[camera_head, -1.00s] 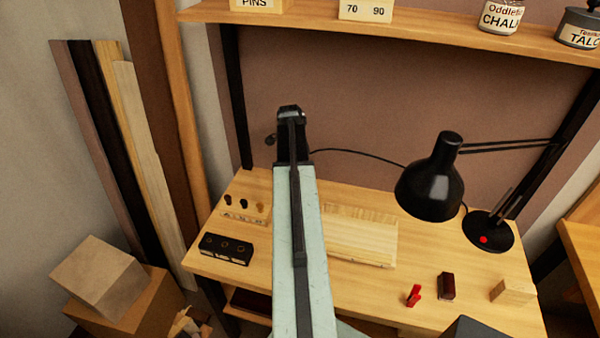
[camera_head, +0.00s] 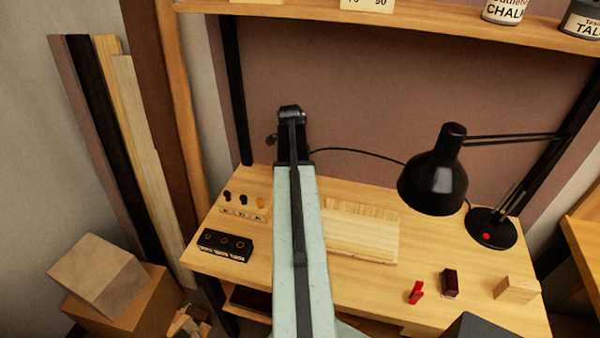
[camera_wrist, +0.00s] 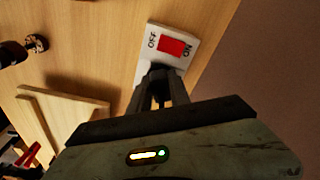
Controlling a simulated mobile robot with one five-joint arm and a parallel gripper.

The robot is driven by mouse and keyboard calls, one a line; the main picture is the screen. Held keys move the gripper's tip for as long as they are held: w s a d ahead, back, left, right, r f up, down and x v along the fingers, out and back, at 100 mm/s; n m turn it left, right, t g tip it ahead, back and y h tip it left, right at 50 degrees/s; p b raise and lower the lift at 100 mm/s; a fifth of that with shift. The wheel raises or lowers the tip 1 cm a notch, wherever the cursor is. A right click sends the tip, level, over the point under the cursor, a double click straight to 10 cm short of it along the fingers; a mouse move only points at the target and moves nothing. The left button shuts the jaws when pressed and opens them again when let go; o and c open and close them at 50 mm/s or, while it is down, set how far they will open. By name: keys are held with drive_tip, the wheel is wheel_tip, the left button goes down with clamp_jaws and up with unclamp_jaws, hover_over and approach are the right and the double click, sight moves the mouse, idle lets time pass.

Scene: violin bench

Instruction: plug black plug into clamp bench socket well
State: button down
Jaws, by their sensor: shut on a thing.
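My gripper (camera_wrist: 160,92) is shut on a dark thing, the black plug (camera_wrist: 158,75), as seen in the wrist view. Only a little of the plug shows between the fingers. Just beyond the fingertips is a white switch box (camera_wrist: 147,58) with a red rocker (camera_wrist: 173,47), marked OFF and ON. The plug is at the box's near end in the picture; whether it touches or enters a socket well there cannot be told. The well is not visible. In the head view my arm hides the gripper, plug and switch box.
A black lamp (camera_head: 436,185) stands at the right, its cable (camera_head: 350,152) running behind my arm. A pale board (camera_head: 362,240), a black holed block (camera_head: 225,244), small pegs (camera_head: 244,202), a red clamp (camera_head: 416,292) and wood blocks lie on the bench (camera_head: 330,293). A shelf (camera_head: 400,28) hangs above.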

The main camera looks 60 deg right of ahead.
drive_tip(key=shift+f, duration=0.3)
drive_tip(key=c, duration=1.1)
unclamp_jaws()
drive_tip(key=shift+r, duration=0.1)
drive_tip(key=r+p, duration=0.7)
drive_tip(key=r, duration=0.1)
drive_tip(key=shift+w+a+p, duration=0.3)
drive_tip(key=shift+a, duration=0.1)
drive_tip(key=shift+f, duration=0.2)
